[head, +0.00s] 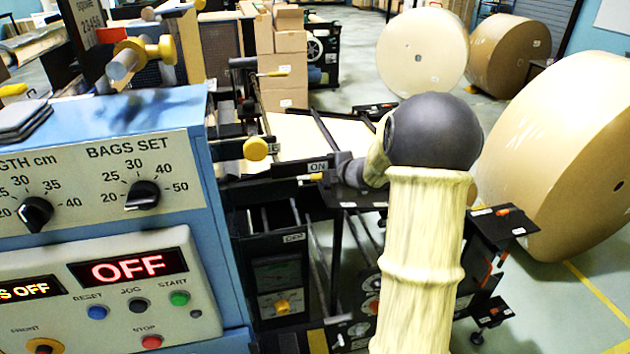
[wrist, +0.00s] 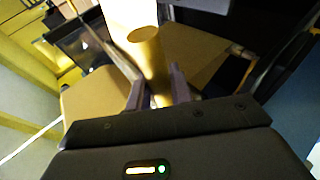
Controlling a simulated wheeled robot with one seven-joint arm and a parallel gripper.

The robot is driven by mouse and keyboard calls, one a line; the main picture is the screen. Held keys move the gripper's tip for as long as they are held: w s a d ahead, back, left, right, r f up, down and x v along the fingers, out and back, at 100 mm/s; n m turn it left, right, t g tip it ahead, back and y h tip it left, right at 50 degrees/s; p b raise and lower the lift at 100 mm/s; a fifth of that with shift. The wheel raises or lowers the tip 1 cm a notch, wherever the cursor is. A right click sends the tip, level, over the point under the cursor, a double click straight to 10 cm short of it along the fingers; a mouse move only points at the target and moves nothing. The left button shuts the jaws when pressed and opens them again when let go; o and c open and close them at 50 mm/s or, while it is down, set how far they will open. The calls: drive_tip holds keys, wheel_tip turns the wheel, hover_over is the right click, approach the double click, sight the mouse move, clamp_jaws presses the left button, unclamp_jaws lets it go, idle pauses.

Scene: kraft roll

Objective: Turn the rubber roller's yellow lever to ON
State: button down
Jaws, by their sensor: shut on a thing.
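The yellow lever (wrist: 147,62) shows in the wrist view as a short cylinder between the two dark fingers of my gripper (wrist: 158,88). My gripper is shut on it. In the head view my gripper (head: 328,178) is small and partly hidden by my own arm, and only a bit of yellow (head: 316,176) shows at its tip. This bit of yellow is just under the ON label (head: 317,166). The OFF label (head: 293,237) is lower down on the machine. The lever's pivot is hard to make out.
A yellow knob (head: 255,148) sticks out nearby. Large kraft rolls (head: 565,150) stand at the right, and stacked cartons (head: 282,60) stand behind. Open floor lies at the lower right.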

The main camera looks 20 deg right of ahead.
drive_tip(key=shift+r, duration=0.4)
drive_tip(key=c, duration=1.5)
unclamp_jaws()
drive_tip(key=shift+c, duration=0.2)
drive_tip(key=shift+s, duration=0.1)
drive_tip(key=p+v, duration=0.1)
drive_tip(key=v, duration=1.6)
drive_tip(key=shift+a, duration=0.25)
drive_tip(key=shift+r, duration=0.15)
